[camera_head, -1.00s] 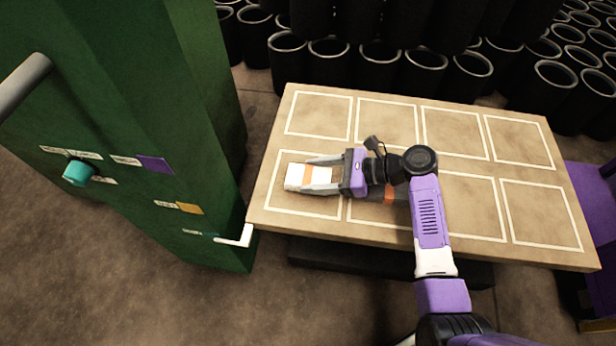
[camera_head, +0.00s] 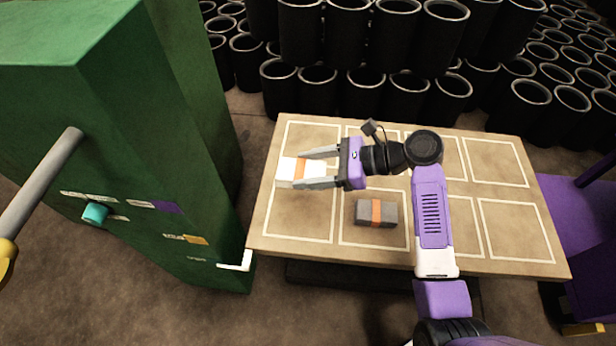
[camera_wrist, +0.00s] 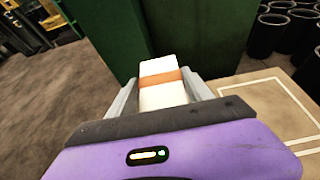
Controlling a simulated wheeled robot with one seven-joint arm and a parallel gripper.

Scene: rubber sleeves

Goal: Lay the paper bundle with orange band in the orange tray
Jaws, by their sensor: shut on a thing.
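The white paper bundle with its orange band (camera_head: 286,171) is between the fingers of my gripper (camera_head: 306,170), above the left part of the table. My gripper is shut on the bundle, and the fingers point left in the head view. In the wrist view the bundle (camera_wrist: 162,92) stands out between the two grey fingers, with the orange band across its middle. The orange tray does not show clearly in either view.
A grey block with an orange band (camera_head: 376,212) lies on the table (camera_head: 400,261) inside a white outline. A tall green cabinet (camera_head: 100,120) with a grey handle stands left of the table. Black sleeves (camera_head: 390,90) stack behind it. Several outlined table areas are bare.

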